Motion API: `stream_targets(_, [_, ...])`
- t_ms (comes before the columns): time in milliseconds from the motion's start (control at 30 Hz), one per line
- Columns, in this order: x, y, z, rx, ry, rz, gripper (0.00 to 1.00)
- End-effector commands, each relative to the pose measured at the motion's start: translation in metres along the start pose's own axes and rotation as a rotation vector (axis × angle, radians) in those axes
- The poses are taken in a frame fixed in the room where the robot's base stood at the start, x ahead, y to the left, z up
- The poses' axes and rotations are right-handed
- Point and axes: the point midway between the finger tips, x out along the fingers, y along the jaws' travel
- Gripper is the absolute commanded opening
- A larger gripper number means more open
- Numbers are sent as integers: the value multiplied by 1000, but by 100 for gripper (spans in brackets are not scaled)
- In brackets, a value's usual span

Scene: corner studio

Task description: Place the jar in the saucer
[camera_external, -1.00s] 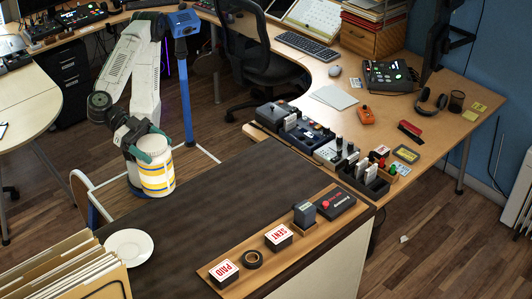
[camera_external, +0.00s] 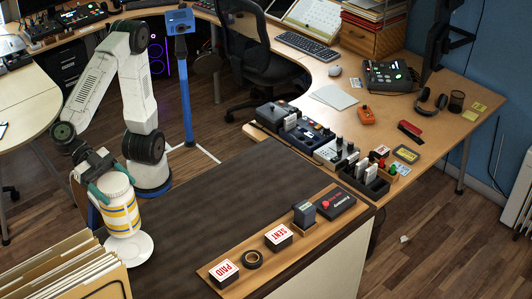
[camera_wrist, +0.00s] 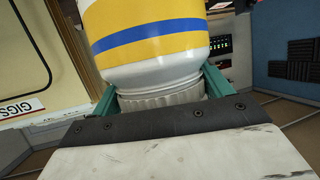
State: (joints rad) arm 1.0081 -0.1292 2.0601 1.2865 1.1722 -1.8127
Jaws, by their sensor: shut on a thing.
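The jar (camera_external: 120,208) is white with yellow bands and a thin blue stripe. My gripper (camera_external: 112,187) is shut on it near its top, with teal fingers on either side. The jar is upright above the white saucer (camera_external: 144,249), over its left and back part. I cannot tell whether the jar's base touches the saucer or hangs just above it. The saucer lies on the dark desk top, and part of it is hidden behind the jar. In the wrist view the jar (camera_wrist: 150,45) fills the upper middle between the teal fingers.
Upright folders (camera_external: 75,268) stand close in front of the saucer at the lower left. The dark desk top (camera_external: 195,205) between is clear.

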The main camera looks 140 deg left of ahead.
Motion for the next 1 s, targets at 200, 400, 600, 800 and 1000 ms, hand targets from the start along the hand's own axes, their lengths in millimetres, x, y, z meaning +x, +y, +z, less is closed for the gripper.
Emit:
stream_targets(200, [26, 24, -8, -1, 2, -1, 13])
stream_targets(400, [34, 32, -10, -1, 2, 0, 13])
stream_targets(600, [46, 34, 11, 3, 0, 0, 13])
stream_targets(800, [50, 34, 22, -1, 1, 2, 13])
stream_targets(1000, [50, 34, 23, -1, 1, 1, 13])
